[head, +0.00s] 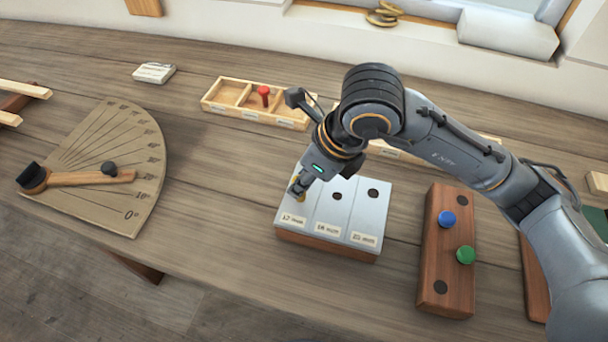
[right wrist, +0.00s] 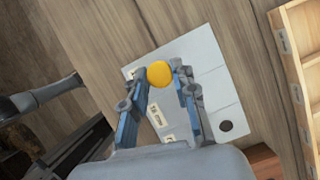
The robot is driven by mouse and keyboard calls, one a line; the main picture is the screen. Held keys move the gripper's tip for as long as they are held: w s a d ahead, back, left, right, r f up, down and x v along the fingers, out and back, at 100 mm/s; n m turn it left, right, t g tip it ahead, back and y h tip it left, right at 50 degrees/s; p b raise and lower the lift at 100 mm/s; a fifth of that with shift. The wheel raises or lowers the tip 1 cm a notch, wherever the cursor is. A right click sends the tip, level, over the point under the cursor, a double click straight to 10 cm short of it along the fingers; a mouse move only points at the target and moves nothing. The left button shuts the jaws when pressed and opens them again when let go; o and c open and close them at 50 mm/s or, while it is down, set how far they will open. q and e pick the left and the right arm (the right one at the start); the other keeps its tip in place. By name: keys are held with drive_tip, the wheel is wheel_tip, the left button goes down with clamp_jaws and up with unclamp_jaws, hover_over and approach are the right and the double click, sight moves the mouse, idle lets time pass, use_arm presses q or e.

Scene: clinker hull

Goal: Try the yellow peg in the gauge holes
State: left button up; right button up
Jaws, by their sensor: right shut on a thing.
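The gauge (head: 353,222) is a pale metal plate on a wooden block, split into three labelled strips. Dark holes show in its middle and right strips; the left strip's hole is hidden by my gripper. My right gripper (head: 299,189) is over the left strip, shut on the yellow peg (right wrist: 159,73). In the right wrist view the peg's round yellow head sits between the fingertips, over the gauge plate (right wrist: 205,62). I cannot tell whether the peg is in a hole or just above the plate. My left gripper is not in view.
A divided tray (head: 213,101) with a red peg (head: 264,91) lies behind. A protractor board (head: 90,205) lies left; bench between is clear.

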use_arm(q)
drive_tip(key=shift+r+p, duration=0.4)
use_arm(e)
drive_tip(key=shift+r, duration=1.5)
